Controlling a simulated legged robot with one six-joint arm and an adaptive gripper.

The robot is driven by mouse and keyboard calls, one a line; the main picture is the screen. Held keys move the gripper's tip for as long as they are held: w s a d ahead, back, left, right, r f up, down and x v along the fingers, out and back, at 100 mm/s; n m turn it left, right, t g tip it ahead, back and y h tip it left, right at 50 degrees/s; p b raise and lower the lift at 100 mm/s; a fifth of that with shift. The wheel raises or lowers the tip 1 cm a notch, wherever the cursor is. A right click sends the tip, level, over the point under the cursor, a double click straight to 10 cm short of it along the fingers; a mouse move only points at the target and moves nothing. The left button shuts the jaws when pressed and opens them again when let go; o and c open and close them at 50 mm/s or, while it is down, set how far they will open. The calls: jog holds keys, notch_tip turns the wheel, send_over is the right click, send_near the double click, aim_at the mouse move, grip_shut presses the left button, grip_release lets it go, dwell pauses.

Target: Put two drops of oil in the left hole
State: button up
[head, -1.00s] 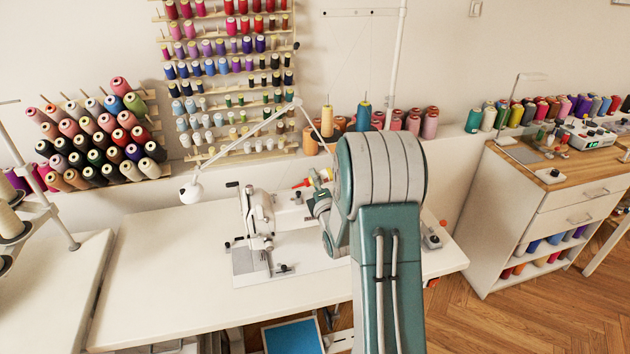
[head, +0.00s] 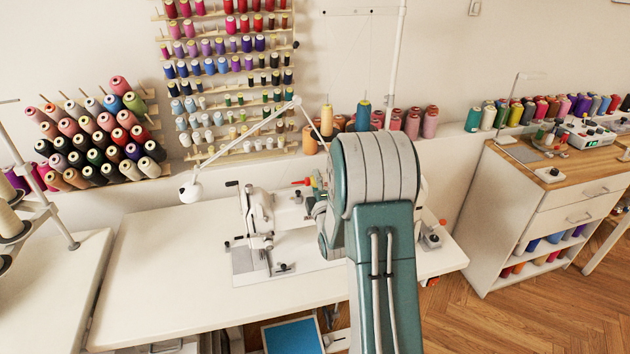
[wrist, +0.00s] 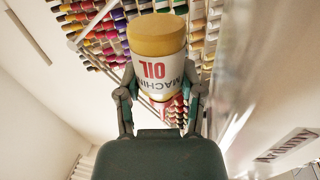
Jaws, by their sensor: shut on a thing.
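The oil bottle (wrist: 160,66) has a yellow end and a white label reading MACHINE OIL, upside down in the wrist view. My gripper (wrist: 159,97) is shut on its sides. My arm hides much of the bottle, the gripper and the machine's right part. The left hole cannot be made out in either view, nor can any oil drop.
The machine stands on a white table (head: 180,270). A lamp (head: 191,192) on a thin jointed arm hangs to its left. A thread rack (head: 230,75) covers the wall behind, with spools (head: 420,122) on the ledge. The table's left part is clear.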

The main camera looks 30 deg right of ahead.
jog(key=m, duration=0.1)
jog(key=r+m, duration=0.1)
jog(key=m, duration=0.1)
jog(key=shift+w+a+h, duration=0.1)
jog(key=shift+a+h, duration=0.2)
jog(key=m, duration=0.2)
jog(key=r+m+g, duration=0.1)
jog(key=shift+a+m+h, duration=0.2)
jog(key=shift+m+h, duration=0.2)
